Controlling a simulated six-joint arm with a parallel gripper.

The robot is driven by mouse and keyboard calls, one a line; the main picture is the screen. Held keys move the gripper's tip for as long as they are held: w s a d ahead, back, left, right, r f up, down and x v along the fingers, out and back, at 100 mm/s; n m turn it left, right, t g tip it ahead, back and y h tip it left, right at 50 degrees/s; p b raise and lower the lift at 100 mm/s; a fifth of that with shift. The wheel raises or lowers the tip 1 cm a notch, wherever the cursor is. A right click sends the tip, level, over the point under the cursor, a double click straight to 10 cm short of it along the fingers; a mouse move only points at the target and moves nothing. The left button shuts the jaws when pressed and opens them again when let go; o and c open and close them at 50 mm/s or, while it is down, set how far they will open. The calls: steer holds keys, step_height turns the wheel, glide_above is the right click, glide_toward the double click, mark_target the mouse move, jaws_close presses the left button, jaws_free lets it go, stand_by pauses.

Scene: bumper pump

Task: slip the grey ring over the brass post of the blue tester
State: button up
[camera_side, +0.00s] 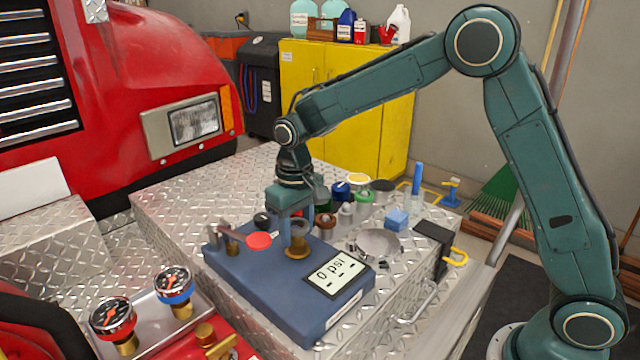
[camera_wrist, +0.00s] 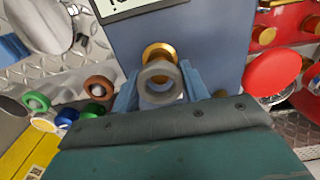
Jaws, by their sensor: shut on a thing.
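The blue tester (camera_side: 270,275) lies on the diamond-plate deck, with a "0 psi" display (camera_side: 338,274) on top. Its brass post (camera_side: 297,251) rises from the top face, and its brass flange also shows in the wrist view (camera_wrist: 157,49). My gripper (camera_side: 296,232) is shut on the grey ring (camera_wrist: 160,66), held between its two blue fingers. The ring is directly over or close above the post in the side view. In the wrist view it overlaps the near part of the brass. I cannot tell whether the post's tip is inside the ring.
Two gauges (camera_side: 113,318) sit at front left.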

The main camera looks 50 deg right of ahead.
mark_target(299, 239)
steer(key=shift+s+f, duration=0.1)
steer(key=shift+f, duration=1.8)
stand_by(1.4)
steer(key=o, duration=0.8)
steer(key=shift+o, duration=0.9)
steer(key=shift+d, duration=0.1)
steer(key=shift+r, duration=0.1)
steer(key=shift+c, duration=0.2)
steer(key=o, duration=0.3)
steer(key=shift+r, duration=4.1)
steer(key=shift+r, duration=0.1)
